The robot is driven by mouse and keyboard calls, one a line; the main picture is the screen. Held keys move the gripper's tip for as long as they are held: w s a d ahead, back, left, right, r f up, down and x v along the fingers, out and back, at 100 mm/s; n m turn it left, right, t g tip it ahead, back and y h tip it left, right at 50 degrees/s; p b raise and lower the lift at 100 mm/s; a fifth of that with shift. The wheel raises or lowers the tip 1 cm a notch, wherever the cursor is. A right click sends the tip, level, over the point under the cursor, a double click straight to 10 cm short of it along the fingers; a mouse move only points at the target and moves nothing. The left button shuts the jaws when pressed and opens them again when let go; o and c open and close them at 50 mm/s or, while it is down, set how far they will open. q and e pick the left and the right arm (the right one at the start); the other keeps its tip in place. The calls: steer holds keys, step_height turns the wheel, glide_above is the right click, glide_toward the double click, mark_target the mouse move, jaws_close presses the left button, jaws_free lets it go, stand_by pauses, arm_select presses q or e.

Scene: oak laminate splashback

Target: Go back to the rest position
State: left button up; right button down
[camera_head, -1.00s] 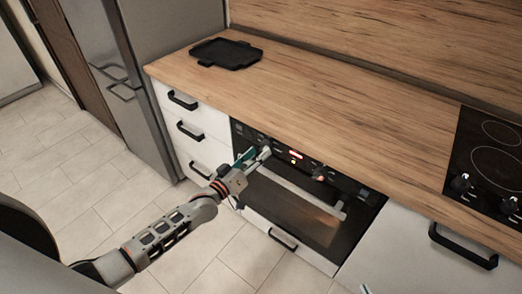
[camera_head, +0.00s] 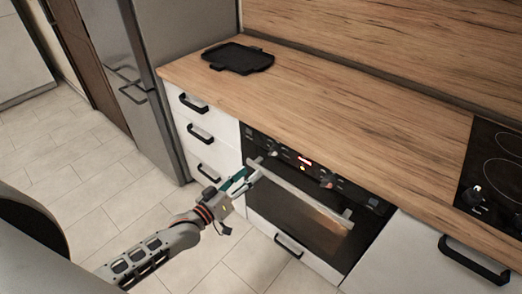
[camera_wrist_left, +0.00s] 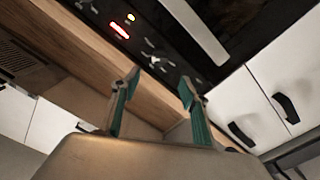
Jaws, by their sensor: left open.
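My left gripper (camera_head: 238,184) is open and empty in the head view, in front of the left end of the oven (camera_head: 283,212). In the left wrist view its two green-padded fingers (camera_wrist_left: 159,90) stand apart with nothing between them. The oven door is shut. Its handle (camera_head: 305,194) runs across the front, just right of the fingertips; the fingers look apart from it, though depth is hard to judge. The oven's lit display (camera_head: 305,161) sits above, and it also shows in the left wrist view (camera_wrist_left: 119,30). My right gripper is not in view.
A wooden countertop (camera_head: 330,115) carries a black tray (camera_head: 238,58) at its far left and a cooktop (camera_head: 492,175) at the right. White drawers (camera_head: 205,135) with black handles flank the oven. A grey fridge (camera_head: 150,90) stands left. The tiled floor (camera_head: 85,165) is clear.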

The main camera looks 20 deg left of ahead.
arm_select(q)
steer(key=s+d+f+m+g+y, duration=0.1)
steer(key=s+d+f+m+g, duration=0.1)
steer(key=s+f, duration=0.4)
steer(key=s+d+f+m+g+y, duration=0.1)
steer(key=s+f+m+g, duration=0.3)
steer(key=s, duration=1)
step_height(320, 180, down, 3)
steer(key=shift+s+d+f+y, duration=0.1)
steer(key=shift+s+d+y, duration=0.3)
steer(key=shift+y, duration=0.3)
